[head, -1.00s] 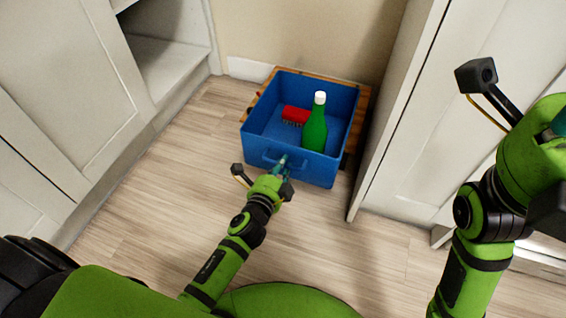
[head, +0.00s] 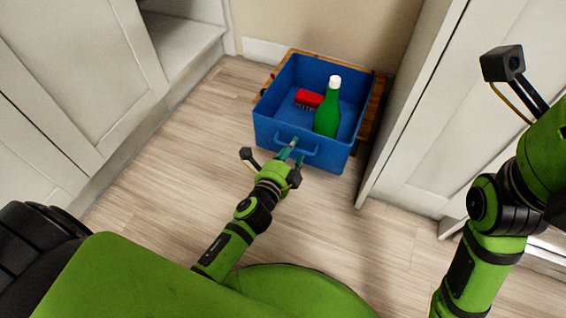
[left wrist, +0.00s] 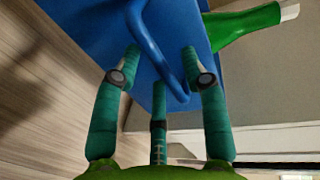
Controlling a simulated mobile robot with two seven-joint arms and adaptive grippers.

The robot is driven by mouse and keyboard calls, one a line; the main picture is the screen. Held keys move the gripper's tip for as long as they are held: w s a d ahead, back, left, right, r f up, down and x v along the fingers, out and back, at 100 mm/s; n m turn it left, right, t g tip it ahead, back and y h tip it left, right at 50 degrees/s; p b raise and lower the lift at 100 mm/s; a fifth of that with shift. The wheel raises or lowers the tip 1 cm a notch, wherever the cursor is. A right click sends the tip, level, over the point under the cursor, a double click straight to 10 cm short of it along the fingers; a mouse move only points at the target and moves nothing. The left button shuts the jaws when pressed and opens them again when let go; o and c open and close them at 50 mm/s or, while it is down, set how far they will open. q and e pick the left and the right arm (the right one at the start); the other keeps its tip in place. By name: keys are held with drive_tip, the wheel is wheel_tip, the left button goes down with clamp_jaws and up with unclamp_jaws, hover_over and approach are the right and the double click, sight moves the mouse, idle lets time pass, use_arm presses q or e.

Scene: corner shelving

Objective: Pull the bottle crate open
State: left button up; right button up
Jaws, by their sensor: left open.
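The blue bottle crate (head: 265,125) stands low by the wall, between the cabinets. A green bottle with a white cap (head: 327,115) stands in it, and a red brush (head: 309,98) lies beside the bottle. The crate's blue front handle (head: 310,151) also shows in the left wrist view (left wrist: 150,45). My left gripper (head: 291,148) is open at this handle. In the left wrist view its teal fingers (left wrist: 160,75) are spread, with the handle bar between them. I cannot tell whether they touch it. My right arm is at the right edge; its gripper is out of the picture.
A wooden board (head: 378,100) shows behind and beside the crate. A white cabinet panel (head: 405,110) stands close on its right. White cabinets (head: 70,90) line the left. The wood floor (head: 190,150) left and front of the crate is clear.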

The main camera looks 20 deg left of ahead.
use_arm(q)
drive_tip(key=s+r, duration=0.2)
drive_tip(key=s, duration=0.8)
drive_tip(key=shift+s+a, duration=0.25)
drive_tip(key=shift+s, duration=0.15)
drive_tip(key=shift+r, duration=0.1)
